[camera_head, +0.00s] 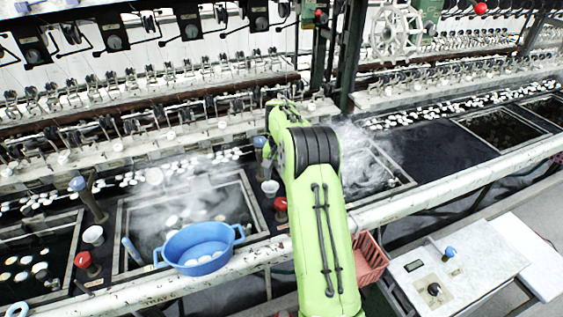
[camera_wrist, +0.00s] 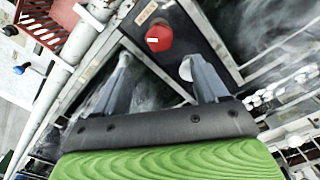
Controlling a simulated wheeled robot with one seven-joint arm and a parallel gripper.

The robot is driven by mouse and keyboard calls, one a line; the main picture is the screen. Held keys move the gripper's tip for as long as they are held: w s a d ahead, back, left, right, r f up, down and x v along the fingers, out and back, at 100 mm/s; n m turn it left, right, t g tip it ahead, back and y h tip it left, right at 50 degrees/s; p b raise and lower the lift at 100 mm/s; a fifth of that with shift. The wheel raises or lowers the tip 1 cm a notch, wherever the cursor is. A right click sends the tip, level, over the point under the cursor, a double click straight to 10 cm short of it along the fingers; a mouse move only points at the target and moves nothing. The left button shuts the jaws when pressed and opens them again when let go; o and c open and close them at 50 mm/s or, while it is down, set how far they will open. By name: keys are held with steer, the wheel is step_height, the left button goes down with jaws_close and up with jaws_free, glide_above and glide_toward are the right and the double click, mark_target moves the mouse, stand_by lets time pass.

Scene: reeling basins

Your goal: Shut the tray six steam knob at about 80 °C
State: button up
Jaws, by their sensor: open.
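A round red knob (camera_wrist: 159,38) with a small white mark on its edge sits on a dark strip in the wrist view, beside a small label (camera_wrist: 146,12) that I cannot read. My gripper (camera_wrist: 156,62) is open and empty, its two grey fingers pointing toward the red knob. The knob appears just beyond the fingertips, roughly centred between them, with no visible contact. In the head view, a red knob (camera_head: 281,204) stands just left of my green arm; it is probably the same one. My fingers are hidden there. No temperature reading is legible.
A blue-topped post (camera_head: 260,142) and a white cup (camera_head: 270,187) stand near that knob. A blue tub (camera_head: 202,246) sits over the steaming left basin. Another red knob (camera_head: 84,261) is farther left. A pipe rail (camera_head: 400,204) runs along the front, near a red crate (camera_head: 370,258).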

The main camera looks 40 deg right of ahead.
step_height(320, 180, up, 6)
steer(key=shift+f+p, duration=0.1)
steer(key=shift+p, duration=0.3)
stand_by(0.6)
steer(key=s+a+r+n+t+h, duration=0.1)
steer(key=s+a+r+n+t, duration=0.3)
steer(key=s+a+r, duration=0.8)
steer(key=s+a+f+n, duration=0.1)
steer(key=s+a+n, duration=0.1)
steer(key=s+a, duration=0.3)
steer(key=s+a+n+t+y, duration=0.1)
steer(key=s+a+n, duration=0.2)
steer(key=s, duration=0.9)
steer(key=a, duration=0.3)
steer(key=shift+f+n+t, duration=0.3)
steer(key=shift+f, duration=0.05)
stand_by(3.2)
